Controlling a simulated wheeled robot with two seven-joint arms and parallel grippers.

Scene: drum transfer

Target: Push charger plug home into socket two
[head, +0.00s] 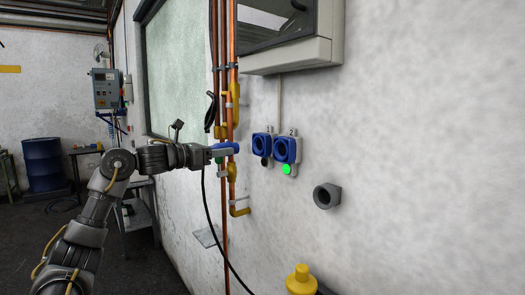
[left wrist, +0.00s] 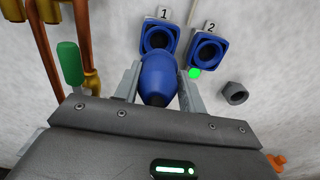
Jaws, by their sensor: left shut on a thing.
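My left gripper (head: 222,151) is shut on the blue charger plug (head: 232,147), and its two fingers (left wrist: 160,85) flank the plug (left wrist: 160,78) in the left wrist view. A black cable (head: 210,215) hangs from the plug's rear. Socket two (head: 287,150) is a blue, open round socket under the label 2, with a lit green lamp (head: 286,169) below it; it also shows in the left wrist view (left wrist: 207,52). The plug is apart from socket two, to its left, and lines up closer to socket one (left wrist: 160,37). My right gripper is not in view.
Copper pipes (head: 232,80) with yellow fittings run up the wall left of the sockets. A grey box (head: 295,45) hangs above. A grey hexagonal fitting (head: 327,196) sticks out at lower right. A yellow object (head: 300,280) stands below. The wall further right is clear.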

